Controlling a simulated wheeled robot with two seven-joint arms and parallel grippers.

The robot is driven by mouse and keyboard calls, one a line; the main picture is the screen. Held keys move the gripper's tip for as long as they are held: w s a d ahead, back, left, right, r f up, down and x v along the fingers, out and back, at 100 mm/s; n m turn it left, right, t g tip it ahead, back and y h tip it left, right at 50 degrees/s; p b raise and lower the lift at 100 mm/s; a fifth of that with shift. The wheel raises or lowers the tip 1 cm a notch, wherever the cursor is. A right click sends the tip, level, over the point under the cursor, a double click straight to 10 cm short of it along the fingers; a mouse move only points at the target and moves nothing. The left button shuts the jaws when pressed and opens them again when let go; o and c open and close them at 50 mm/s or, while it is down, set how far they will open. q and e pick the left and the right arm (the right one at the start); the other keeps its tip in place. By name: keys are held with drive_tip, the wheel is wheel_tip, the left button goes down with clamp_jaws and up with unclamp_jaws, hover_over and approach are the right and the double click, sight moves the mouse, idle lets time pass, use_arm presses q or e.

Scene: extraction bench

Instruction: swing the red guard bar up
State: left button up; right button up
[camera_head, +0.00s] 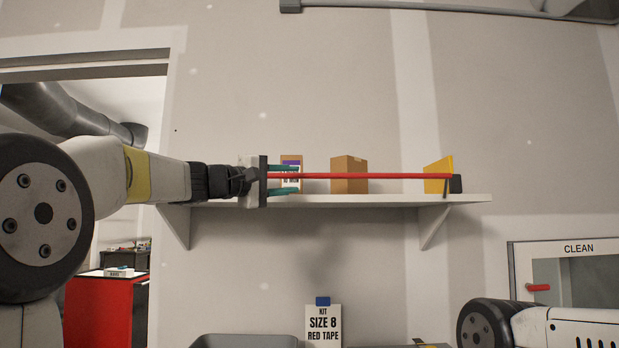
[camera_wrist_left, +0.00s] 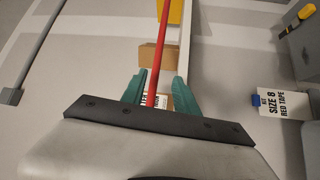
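The red guard bar (camera_head: 380,176) lies level across the front of the white shelf. Its right end meets a black mount (camera_head: 456,184); its left end is at my left gripper. My left gripper (camera_head: 284,180) has its two teal fingers apart, one above and one below the bar, with gaps showing. In the left wrist view the bar (camera_wrist_left: 160,50) runs away from between the open fingers (camera_wrist_left: 160,88). Whether a finger touches it I cannot tell. My right gripper is not in view; only part of my right arm shows at the bottom right.
The shelf (camera_head: 400,200) holds a purple-and-white labelled box (camera_head: 291,162), a brown box (camera_head: 349,176) and a yellow item (camera_head: 438,174) behind the bar. A sign reading "KIT SIZE 8 RED TAPE" (camera_head: 323,325) stands below. A "CLEAN" cabinet (camera_head: 578,249) is at right.

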sight(307, 176)
use_arm(q)
drive_tip(key=shift+w+r, duration=0.3)
drive_tip(key=shift+r, duration=0.05)
drive_tip(key=x, duration=0.7)
drive_tip(key=shift+d+r, duration=0.1)
drive_tip(key=shift+d, duration=0.1)
clamp_jaws()
idle(0.9)
